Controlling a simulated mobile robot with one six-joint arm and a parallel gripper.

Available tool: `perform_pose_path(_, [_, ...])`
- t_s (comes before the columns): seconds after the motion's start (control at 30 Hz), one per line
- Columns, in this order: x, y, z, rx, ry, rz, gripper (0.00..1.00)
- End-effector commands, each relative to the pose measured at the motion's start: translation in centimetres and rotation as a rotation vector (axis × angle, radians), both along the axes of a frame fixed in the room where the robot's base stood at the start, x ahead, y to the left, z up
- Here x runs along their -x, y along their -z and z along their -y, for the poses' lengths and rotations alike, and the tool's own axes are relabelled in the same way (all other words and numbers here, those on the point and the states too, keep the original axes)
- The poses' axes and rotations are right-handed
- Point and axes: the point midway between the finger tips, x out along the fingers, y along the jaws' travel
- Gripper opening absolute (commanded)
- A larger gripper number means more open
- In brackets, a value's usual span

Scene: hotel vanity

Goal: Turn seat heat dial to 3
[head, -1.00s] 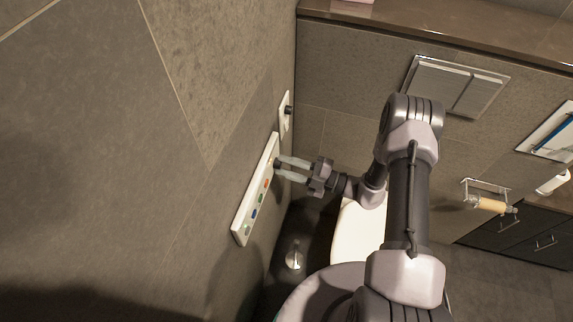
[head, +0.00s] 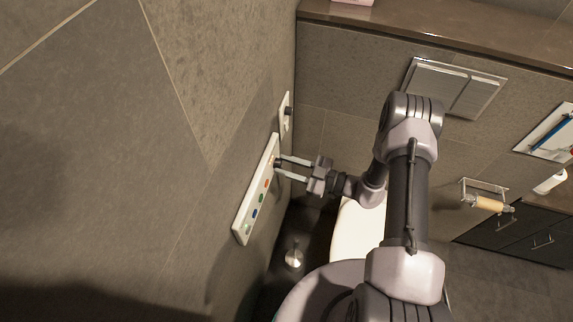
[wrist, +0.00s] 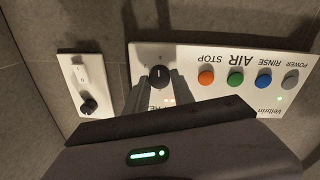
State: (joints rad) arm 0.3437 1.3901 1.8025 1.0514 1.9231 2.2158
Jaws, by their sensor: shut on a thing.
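The seat heat dial (wrist: 160,75) is a black round knob with a pale pointer line, at the left end of the white control panel (wrist: 218,60). The lettering is upside down in the wrist view, and the text beside the dial is partly hidden by my fingers. The pointer line looks roughly upright in that picture; I cannot read which number it marks. My gripper (head: 279,168) reaches the upper end of the panel (head: 240,222) in the head view. Its fingers are shut on the dial, one on each side; they also show in the wrist view (wrist: 160,92).
Orange (wrist: 206,77), green (wrist: 235,77), blue (wrist: 264,82) and grey (wrist: 290,80) buttons line the panel right of the dial. A separate white plate with a black knob (wrist: 88,105) is at left. The toilet (head: 355,235) stands below my arm.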

Motion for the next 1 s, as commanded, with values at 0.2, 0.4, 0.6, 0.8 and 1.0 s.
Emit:
perform_pose_path(0.2, [0.00,0.00,0.01,-0.020,0.000,-0.052,0.00])
perform_pose_path(0.4, [0.00,0.01,0.01,-0.027,0.000,-0.068,0.00])
perform_pose_path(0.6, [0.00,0.00,0.01,-0.029,0.000,-0.069,0.00])
perform_pose_path(0.8, [0.00,0.00,0.01,-0.028,0.000,-0.069,0.43])
perform_pose_path(1.0, [-0.02,-0.01,0.01,-0.028,0.000,-0.068,0.51])
